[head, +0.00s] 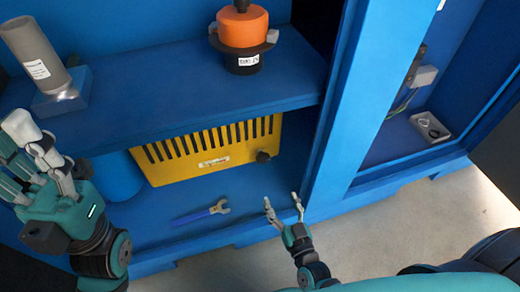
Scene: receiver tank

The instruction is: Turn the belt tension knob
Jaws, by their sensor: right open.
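A small black knob (263,157) sits at the lower right of the slotted yellow guard (190,172) on the lower shelf; I take it for the belt tension knob. My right gripper (282,199) is open and empty, with its two fingers apart. In the picture it is below and slightly right of the knob, apart from it. My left gripper (32,140) is at the left edge, in front of the blue shelf unit and far from the knob. Its fingers overlap, so I cannot tell whether it is open or shut.
A blue-handled wrench (198,215) lies in front of the guard. A blue cylinder (120,176) stands left of it. The upper shelf (180,95) overhangs the guard and carries an orange-and-black part (242,30) and a grey cylinder (38,55). A blue post (345,100) stands at right.

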